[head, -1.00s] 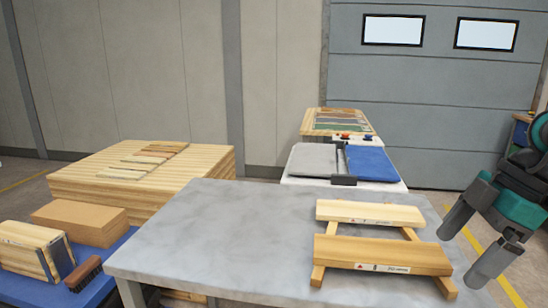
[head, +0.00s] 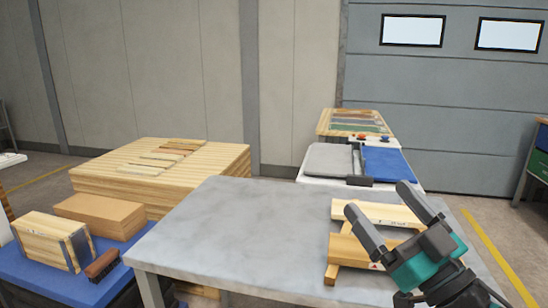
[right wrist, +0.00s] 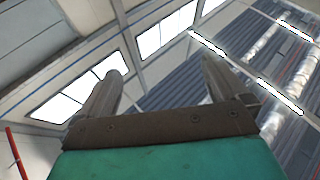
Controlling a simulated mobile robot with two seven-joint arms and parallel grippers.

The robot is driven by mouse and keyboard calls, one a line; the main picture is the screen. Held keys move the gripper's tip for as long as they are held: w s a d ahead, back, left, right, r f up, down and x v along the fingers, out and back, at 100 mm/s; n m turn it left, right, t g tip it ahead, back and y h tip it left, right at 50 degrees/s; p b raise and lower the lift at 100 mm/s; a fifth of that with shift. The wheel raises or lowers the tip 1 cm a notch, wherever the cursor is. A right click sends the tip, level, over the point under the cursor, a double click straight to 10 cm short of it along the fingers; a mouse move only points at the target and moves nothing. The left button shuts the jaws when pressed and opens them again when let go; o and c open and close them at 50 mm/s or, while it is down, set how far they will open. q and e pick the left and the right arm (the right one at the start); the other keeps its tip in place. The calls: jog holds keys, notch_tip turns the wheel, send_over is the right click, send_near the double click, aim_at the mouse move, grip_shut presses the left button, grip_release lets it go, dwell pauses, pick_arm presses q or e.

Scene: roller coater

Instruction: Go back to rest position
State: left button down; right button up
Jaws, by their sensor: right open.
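My right gripper (head: 385,222) is at the lower right of the head view, in front of the wooden boards on the grey table. Its two fingers are spread apart, with nothing between them. In the right wrist view the open fingers (right wrist: 158,88) point up toward the ceiling and windows, and the space between them is empty. The gripper and arm hide part of the two boards. My left gripper is not in view.
The grey table (head: 230,225) carries a pale board (head: 350,209) and another board (head: 350,248) on wooden rails; its left half is bare. A blue-topped surface (head: 40,280) holds blocks (head: 55,240) and a brush (head: 102,265). A plank stack (head: 110,173) stands behind.

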jog(key=s+d+f+m+g+h, duration=0.2)
jog(key=f+m+h, duration=0.15)
jog(key=f, duration=0.35)
jog(key=s+d+f+m+g+h, duration=0.2)
jog(key=d+f+g+h, duration=0.1)
jog(key=f+h, duration=0.25)
jog(key=s+d+f+m+g+h, duration=0.2)
jog(key=f+m+h, duration=0.1)
jog(key=f, duration=0.5)
jog(key=s+a+f+n+g+y, duration=0.1)
jog(key=s+a+f+n+g, duration=0.1)
jog(key=s+f+g, duration=0.5)
jog(key=s+a+f+n+g, duration=0.1)
jog(key=s+f+g, duration=0.25)
jog(key=s, duration=0.65)
jog(key=w+a+f+t+y+p, duration=0.1)
jog(key=w+a+f+t+y, duration=0.1)
jog(key=w+f+t, duration=0.5)
jog(key=shift+w+a+f+n+t+p, duration=0.3)
jog(key=shift+a+n+t+p, duration=0.05)
jog(key=shift+a+t, duration=0.1)
